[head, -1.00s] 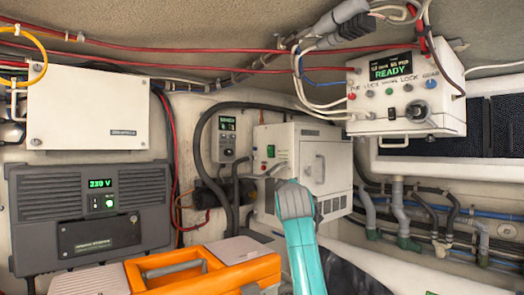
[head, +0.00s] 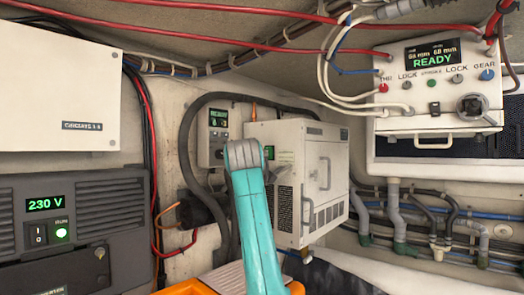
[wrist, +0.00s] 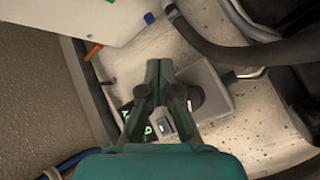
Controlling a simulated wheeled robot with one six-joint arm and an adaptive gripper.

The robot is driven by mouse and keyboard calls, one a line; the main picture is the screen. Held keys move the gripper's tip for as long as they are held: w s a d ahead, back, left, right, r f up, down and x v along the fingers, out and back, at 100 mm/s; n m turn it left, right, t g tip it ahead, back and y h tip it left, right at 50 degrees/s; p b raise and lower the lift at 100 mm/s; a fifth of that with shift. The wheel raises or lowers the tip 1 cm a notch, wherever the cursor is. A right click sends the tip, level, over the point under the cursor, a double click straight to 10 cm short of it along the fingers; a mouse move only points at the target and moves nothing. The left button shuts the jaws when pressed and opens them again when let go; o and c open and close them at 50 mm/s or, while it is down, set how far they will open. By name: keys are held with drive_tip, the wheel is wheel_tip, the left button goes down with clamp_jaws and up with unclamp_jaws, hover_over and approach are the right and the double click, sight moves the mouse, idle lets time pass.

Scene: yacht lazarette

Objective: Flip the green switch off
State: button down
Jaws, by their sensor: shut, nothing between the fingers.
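A second, green-lit switch (head: 61,232) is beside the 230 V display on the dark grey unit (head: 110,212). My gripper (wrist: 158,68) is shut and empty in the wrist view. Its fingers partly cover a panel with green lit characters (wrist: 148,130) and a small pale switch (wrist: 166,128). I cannot tell whether the fingers touch anything. My gripper's fingers cannot be made out in the head view.
A small panel (head: 217,132) with a green display hangs left of the cabinet. A control box (head: 436,90) reading READY is at upper right. Black hoses (head: 188,150) run close to my arm.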

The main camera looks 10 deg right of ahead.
drive_tip(key=w+d+r, duration=0.1)
drive_tip(key=w+d, duration=0.4)
drive_tip(key=d, duration=0.2)
idle(0.6)
drive_tip(key=shift+w+d, duration=0.1)
idle(1.3)
drive_tip(key=shift+w+d+r, duration=0.1)
drive_tip(key=shift+w+d, duration=0.1)
drive_tip(key=shift+d, duration=0.1)
drive_tip(key=shift+w+d, duration=0.15)
drive_tip(key=shift+d, duration=0.1)
idle(0.7)
drive_tip(key=shift+a, duration=0.1)
drive_tip(key=shift+s+a, duration=0.4)
drive_tip(key=shift+a, duration=0.15)
idle(0.3)
drive_tip(key=shift+s+a+f, duration=0.2)
drive_tip(key=shift+s+a, duration=0.55)
drive_tip(key=shift+a, duration=0.25)
drive_tip(key=shift+s+a+f, duration=0.15)
drive_tip(key=shift+s+a, duration=0.6)
drive_tip(key=shift+a, duration=0.2)
